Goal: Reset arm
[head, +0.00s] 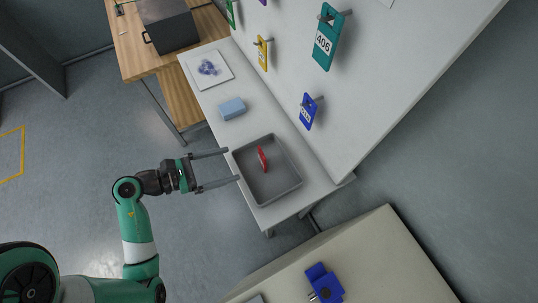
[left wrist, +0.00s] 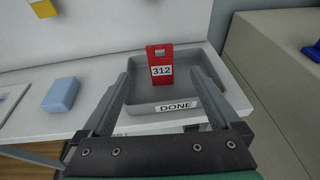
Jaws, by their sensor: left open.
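My left gripper (head: 233,166) is open and empty, its two fingers spread at the near edge of a grey tray (head: 287,193). In the left wrist view the fingers (left wrist: 165,88) reach over or in front of the tray (left wrist: 215,62), which has a label reading "DONE". A red tag (head: 262,160) with the number 312 is in the tray, between the fingers in the picture but apart from them; it also shows in the left wrist view (left wrist: 160,58). My right gripper is not in view.
A light blue block (head: 232,108) and a white sheet with a purple mark (head: 209,69) lie on the white shelf. Teal (head: 327,42), yellow (head: 262,54) and blue (head: 308,111) tags hang on the wall panel. A blue object (head: 324,284) sits on the cabinet at the bottom.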

